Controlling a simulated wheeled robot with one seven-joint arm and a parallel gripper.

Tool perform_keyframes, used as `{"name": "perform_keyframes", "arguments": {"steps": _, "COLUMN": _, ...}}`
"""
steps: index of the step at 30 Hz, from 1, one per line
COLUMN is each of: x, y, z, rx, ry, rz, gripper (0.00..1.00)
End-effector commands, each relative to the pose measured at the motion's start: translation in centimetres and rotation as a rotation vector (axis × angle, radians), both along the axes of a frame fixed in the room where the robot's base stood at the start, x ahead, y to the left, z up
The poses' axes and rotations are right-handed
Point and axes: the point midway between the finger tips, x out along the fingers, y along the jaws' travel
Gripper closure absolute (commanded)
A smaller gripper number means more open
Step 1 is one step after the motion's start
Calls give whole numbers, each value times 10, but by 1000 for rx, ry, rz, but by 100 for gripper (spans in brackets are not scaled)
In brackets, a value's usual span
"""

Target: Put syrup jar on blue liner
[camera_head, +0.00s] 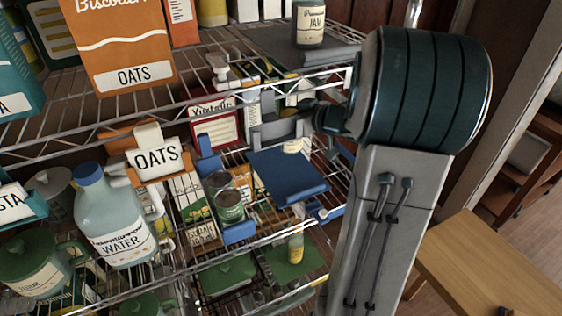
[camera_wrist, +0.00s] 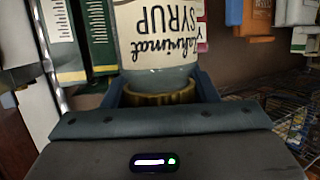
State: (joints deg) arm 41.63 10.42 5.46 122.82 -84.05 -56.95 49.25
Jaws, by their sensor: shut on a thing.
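In the wrist view my gripper (camera_wrist: 160,92) is shut on the syrup jar (camera_wrist: 165,35). The jar is pale glass with a cream "SYRUP" label and a gold-brown cap. The label reads upside down in this view, and the cap end sits between the fingers. In the head view the gripper end is small and partly hidden among shelf goods, and I cannot clearly pick out the jar there. A flat dark-blue panel, which looks like the blue liner (camera_head: 287,178), lies on the middle wire shelf, just below the end of my arm.
A jam jar (camera_head: 310,25) stands on a grey liner (camera_head: 290,47) on the upper shelf. A wooden table (camera_head: 500,270) stands at lower right.

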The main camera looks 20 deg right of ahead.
Motion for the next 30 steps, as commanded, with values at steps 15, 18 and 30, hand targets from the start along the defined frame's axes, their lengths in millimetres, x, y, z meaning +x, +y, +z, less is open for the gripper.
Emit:
{"name": "perform_keyframes", "arguments": {"steps": 15, "x": 0, "y": 0, "z": -69, "rx": 2, "ry": 1, "rz": 0, "gripper": 89}}
{"name": "perform_keyframes", "arguments": {"steps": 18, "x": 0, "y": 0, "z": -85, "rx": 4, "ry": 3, "rz": -1, "gripper": 89}}
{"name": "perform_keyframes", "arguments": {"steps": 30, "x": 0, "y": 0, "z": -100, "rx": 0, "ry": 0, "rz": 0, "gripper": 89}}
